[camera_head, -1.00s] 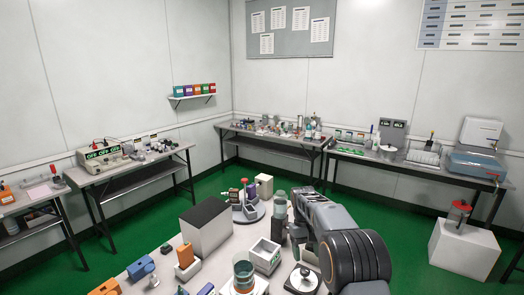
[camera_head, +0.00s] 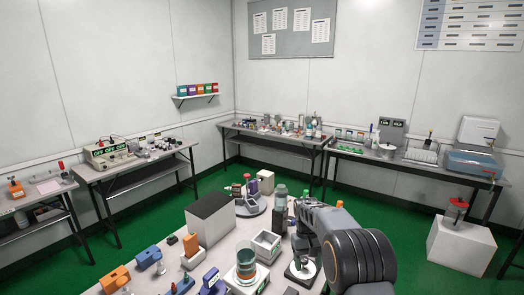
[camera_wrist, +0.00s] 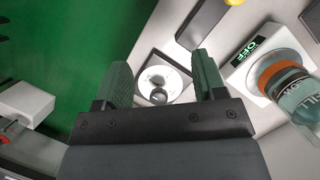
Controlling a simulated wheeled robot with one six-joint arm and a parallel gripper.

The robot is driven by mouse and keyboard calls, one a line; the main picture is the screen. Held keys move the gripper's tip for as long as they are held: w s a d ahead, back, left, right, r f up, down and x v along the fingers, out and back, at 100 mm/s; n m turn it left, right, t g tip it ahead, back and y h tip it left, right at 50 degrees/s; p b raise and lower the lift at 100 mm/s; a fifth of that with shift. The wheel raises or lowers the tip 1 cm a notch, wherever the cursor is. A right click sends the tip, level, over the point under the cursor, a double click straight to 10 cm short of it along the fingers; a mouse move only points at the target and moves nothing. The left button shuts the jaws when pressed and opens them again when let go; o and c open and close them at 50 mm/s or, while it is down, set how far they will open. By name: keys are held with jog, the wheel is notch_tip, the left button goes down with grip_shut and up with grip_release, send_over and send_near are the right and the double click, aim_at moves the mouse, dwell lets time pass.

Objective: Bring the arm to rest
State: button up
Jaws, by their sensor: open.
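My arm (camera_head: 330,228) reaches over the near bench at the lower right of the head view, bent at a large dark joint. In the wrist view my gripper (camera_wrist: 162,82) is open, with two green fingers wide apart and nothing between them. Beyond the fingers lies a dark square base with a white disc and a grey knob (camera_wrist: 158,95). The same white disc on its dark base (camera_head: 300,271) shows close to the arm's end in the head view. The fingertips are hard to make out in the head view.
A glass jar with an orange ring (camera_head: 246,262) stands on a white device; its OFF display (camera_wrist: 258,45) shows in the wrist view. A grey box (camera_head: 210,222), a white tray (camera_head: 264,246) and a round stand (camera_head: 251,205) crowd the bench. Green floor (camera_head: 380,203) lies beyond.

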jog(key=s+r+m+t, duration=0.1)
jog(key=s+r+t, duration=0.2)
jog(key=s, duration=0.9)
jog(key=s+d+r+t, duration=0.1)
jog(key=s+r+t, duration=0.3)
jog(key=s+r, duration=0.4)
jog(key=shift+s+d+m+t+y, duration=0.15)
jog(key=shift+s+m+t+y, duration=0.2)
jog(key=shift+s, duration=1.9)
